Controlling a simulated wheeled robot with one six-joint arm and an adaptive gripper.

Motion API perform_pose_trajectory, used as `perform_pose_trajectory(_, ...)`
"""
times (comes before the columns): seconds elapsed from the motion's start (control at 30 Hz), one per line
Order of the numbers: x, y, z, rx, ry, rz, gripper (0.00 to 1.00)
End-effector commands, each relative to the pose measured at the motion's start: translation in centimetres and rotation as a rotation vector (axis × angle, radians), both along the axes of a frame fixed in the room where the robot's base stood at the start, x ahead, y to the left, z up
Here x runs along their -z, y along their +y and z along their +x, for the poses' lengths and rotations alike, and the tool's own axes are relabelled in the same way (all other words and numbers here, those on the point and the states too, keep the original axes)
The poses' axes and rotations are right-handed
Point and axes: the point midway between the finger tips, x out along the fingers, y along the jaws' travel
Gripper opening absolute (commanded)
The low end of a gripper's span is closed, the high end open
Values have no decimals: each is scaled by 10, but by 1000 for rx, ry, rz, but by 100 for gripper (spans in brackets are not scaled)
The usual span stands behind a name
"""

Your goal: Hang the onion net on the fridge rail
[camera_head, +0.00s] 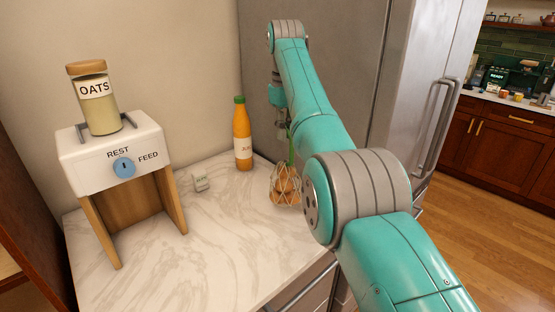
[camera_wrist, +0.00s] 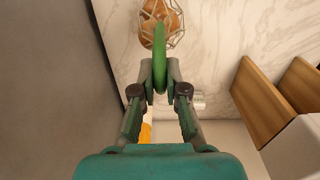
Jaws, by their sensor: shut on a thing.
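The onion net (camera_head: 286,187) is a pale mesh bag with brown onions and a green loop handle (camera_wrist: 159,50). In the wrist view the net (camera_wrist: 162,20) is at the top, beyond my fingertips. My gripper (camera_wrist: 160,78) is shut on the green handle. In the head view the net hangs below the gripper, over or on the marble counter's right part; I cannot tell if it touches. The gripper is mostly hidden behind my arm there. The grey fridge (camera_head: 345,75) stands right of the counter, its side close to the gripper. No separate rail is clearly visible; a door handle (camera_head: 441,130) shows.
An orange juice bottle (camera_head: 242,135) stands on the counter (camera_head: 225,255) left of the net. A small white tag (camera_head: 200,182) lies nearby. A REST/FEED dispenser (camera_head: 113,155) with an oats jar (camera_head: 96,98) stands at left. The counter's front middle is clear.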

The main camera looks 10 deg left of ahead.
Motion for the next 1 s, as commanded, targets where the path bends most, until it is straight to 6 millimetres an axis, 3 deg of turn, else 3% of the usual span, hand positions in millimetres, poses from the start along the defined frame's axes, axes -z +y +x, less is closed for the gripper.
perform_pose_trajectory(0.27, 19, 1, 1, -2, -2, 1, 0)
perform_pose_trajectory(0.57, 54, 3, 3, -5, -2, 1, 0)
perform_pose_trajectory(0.97, 59, 3, 3, -6, -3, 0, 0)
perform_pose_trajectory(1.0, 59, 3, 3, -6, -1, 0, 22)
